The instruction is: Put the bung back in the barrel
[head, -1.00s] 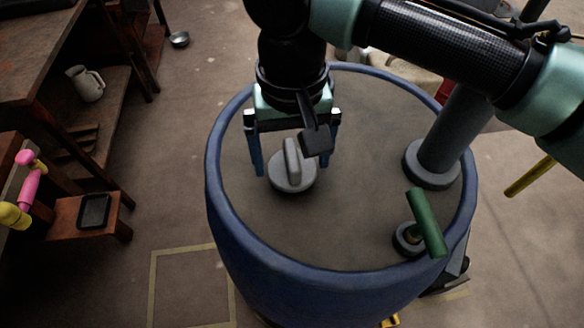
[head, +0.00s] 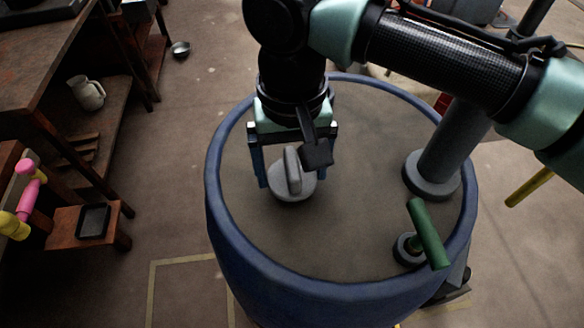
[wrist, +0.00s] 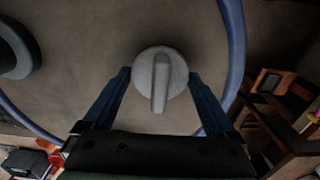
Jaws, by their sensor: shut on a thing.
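The bung (head: 291,190) is a grey round disc with an upright grip ridge across its top. It is at the left part of the top of the blue barrel (head: 240,270). In the wrist view the bung (wrist: 160,78) is centred between my two blue fingers. My gripper (head: 294,178) points down and is shut on the bung's sides. The bung's underside is hidden, and I cannot tell whether it sits in a hole or just above the brown top. No open hole shows elsewhere on the top.
A thick grey post (head: 455,140) rises from the barrel top at the right. A green T-shaped handle (head: 428,235) stands near the front right rim. A wooden bench with a white jug (head: 88,93) is at the left. The top's front middle is clear.

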